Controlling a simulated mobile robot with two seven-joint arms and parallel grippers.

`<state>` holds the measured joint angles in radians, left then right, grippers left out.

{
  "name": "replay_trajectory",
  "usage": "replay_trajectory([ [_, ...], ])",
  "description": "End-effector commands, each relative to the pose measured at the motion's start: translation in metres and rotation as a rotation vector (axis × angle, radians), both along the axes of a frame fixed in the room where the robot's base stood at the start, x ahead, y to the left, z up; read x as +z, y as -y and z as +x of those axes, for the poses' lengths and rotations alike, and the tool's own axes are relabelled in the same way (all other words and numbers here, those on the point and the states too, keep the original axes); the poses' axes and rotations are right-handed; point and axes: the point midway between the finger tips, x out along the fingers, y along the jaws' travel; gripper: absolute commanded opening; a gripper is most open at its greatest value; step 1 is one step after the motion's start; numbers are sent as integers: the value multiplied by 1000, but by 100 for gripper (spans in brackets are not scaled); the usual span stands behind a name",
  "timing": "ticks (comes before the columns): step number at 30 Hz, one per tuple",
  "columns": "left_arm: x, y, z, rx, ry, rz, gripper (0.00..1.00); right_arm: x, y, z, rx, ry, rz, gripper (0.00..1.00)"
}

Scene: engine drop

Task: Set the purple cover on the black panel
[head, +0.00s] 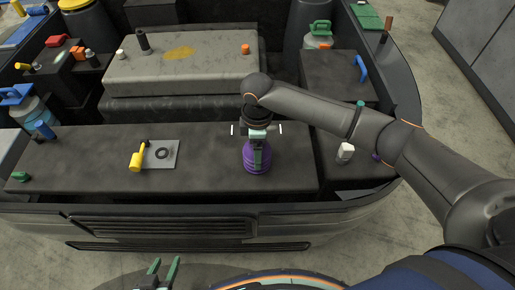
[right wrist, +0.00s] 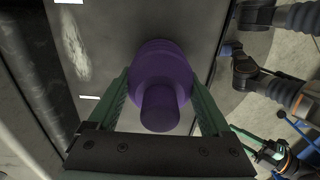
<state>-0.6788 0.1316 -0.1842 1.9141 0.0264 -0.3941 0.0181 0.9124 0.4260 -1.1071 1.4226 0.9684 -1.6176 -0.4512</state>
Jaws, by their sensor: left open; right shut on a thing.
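The purple cover (head: 257,160) is a ribbed, rounded piece at the front right of the black panel (head: 80,160). My right gripper (head: 258,149) comes down over it and is shut on it. In the right wrist view the purple cover (right wrist: 161,80) sits between the green fingers, its narrower knob towards the camera. White marks (head: 233,129) on the panel lie behind and beside the cover. I cannot tell whether the cover touches the panel. My left gripper (head: 163,271) is open and empty, low in front of the vehicle, well away from the panel.
A yellow-handled part (head: 137,159) and a grey plate with a dark ring (head: 162,154) lie left of the cover. A white cap (head: 345,152) stands to the right, near my right arm. A grey block (head: 190,68) with an orange cap (head: 245,48) rises behind.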

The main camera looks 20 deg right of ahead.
Motion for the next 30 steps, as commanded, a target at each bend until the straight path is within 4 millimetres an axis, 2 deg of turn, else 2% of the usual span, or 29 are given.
replay_trajectory([
  [5,0,0,0,0,0,0,50,-2,0,0,-1,-1,0,25],
  [6,0,0,0,0,0,0,50,-3,0,0,-1,-1,0,85],
  [10,0,0,0,0,0,0,50,-3,0,0,-1,-1,0,100],
  [20,0,0,0,0,0,0,50,3,0,0,0,2,0,100],
  [23,1,0,0,0,0,0,50,16,0,1,0,2,1,100],
  [30,3,0,0,0,0,0,50,68,0,1,0,4,2,100],
])
